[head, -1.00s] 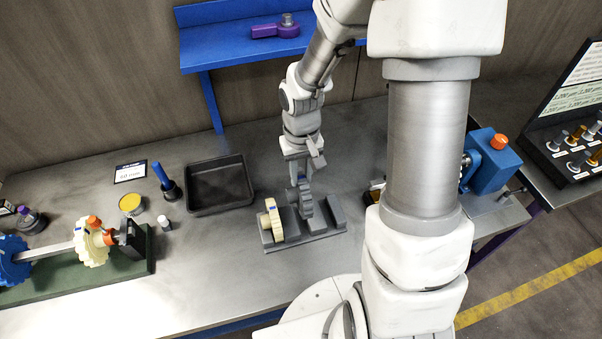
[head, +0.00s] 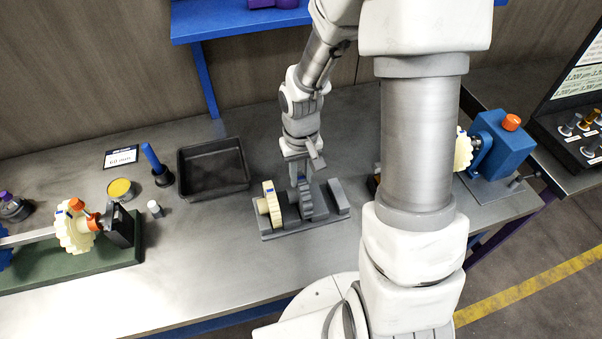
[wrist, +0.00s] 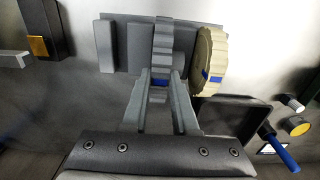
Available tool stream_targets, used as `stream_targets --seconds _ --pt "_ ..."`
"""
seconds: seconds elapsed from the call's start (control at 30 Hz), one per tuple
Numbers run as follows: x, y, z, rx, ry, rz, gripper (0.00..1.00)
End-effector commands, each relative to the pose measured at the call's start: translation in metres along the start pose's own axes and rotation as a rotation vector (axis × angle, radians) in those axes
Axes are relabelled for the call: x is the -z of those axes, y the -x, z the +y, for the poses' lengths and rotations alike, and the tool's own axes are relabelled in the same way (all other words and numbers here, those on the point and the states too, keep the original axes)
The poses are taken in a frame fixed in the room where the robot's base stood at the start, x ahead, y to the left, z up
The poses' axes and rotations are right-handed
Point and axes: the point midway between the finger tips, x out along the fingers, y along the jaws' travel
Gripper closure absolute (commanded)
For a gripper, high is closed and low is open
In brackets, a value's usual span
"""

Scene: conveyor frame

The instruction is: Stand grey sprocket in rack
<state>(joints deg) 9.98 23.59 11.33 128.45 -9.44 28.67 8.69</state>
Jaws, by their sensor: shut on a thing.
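The grey sprocket (head: 306,199) stands upright in the grey rack (head: 338,199), in the slot to the right of a cream sprocket (head: 272,204). My gripper (head: 297,177) is above the rack and shut on the grey sprocket's upper edge. In the wrist view the two fingers (wrist: 160,83) close on the grey sprocket (wrist: 163,42) at a small blue mark. The cream sprocket (wrist: 209,62) stands beside it in the wrist view, apart from the fingers. The slot bottom under the grey sprocket is hidden, so I cannot tell whether it is fully seated.
A black tray (head: 214,188) lies left of the rack. A blue-handled tool (head: 157,168), a yellow-topped tin (head: 121,190) and a small white-capped bottle (head: 155,209) stand farther left. A green base (head: 100,268) carries a shaft with a cream sprocket. A blue machine (head: 500,143) stands at right.

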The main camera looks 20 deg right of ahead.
Motion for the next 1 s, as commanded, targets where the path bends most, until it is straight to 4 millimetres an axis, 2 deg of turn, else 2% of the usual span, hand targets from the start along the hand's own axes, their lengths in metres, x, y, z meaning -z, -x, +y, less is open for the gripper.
stream_targets --seconds 0.1,0.9,0.93,1.0 --pt "0.0002 -0.0066 0.0000 0.000 0.000 0.001 1.00" --pt "0.0002 -0.0098 -0.0001 0.000 0.000 0.001 1.00" --pt "0.0002 -0.0098 -0.0001 0.000 0.000 0.001 0.68" --pt "0.0002 -0.0098 -0.0001 0.000 0.000 0.001 0.55"
